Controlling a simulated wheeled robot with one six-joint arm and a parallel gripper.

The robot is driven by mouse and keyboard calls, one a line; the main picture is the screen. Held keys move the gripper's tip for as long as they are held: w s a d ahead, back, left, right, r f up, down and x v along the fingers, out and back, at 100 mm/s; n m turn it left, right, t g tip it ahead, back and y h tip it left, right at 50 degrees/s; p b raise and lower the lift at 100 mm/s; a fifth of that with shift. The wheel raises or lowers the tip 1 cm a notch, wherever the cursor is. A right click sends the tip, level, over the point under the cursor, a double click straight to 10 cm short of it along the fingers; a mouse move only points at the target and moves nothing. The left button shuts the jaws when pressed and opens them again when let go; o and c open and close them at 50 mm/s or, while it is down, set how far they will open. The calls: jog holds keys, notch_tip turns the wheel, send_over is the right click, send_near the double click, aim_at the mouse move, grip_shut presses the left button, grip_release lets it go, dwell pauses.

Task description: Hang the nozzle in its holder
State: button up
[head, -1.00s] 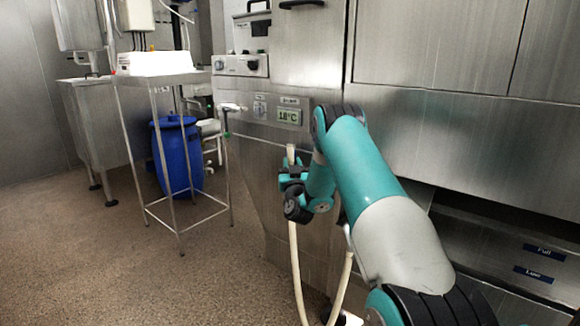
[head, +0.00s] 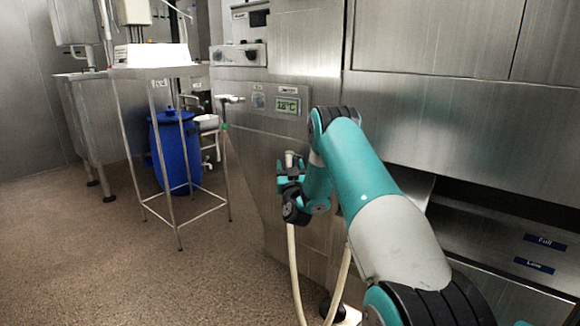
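The nozzle (head: 289,159) is a pale, slim upright piece whose tip shows just above my gripper (head: 290,178). Its cream hose (head: 294,260) hangs below the gripper and loops back up on the right. My gripper appears shut around the nozzle, in front of the steel machine and below its display; the fingers are small and partly hidden by my wrist. A white fitting (head: 232,98) sticks out from the machine's left edge; I cannot tell whether it is the holder. No other holder is clearly seen.
The steel machine (head: 400,150) fills the right side, with a lit display (head: 288,105) on its panel. A wire-legged stand (head: 165,72) with a white box and a blue barrel (head: 176,150) are at left. The brown floor at front left is clear.

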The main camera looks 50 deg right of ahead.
jog(key=shift+s, duration=0.1)
jog(key=b+v, duration=1.2)
jog(key=v, duration=0.5)
jog(key=shift+b, duration=0.35)
jog(key=shift+s+a, duration=0.1)
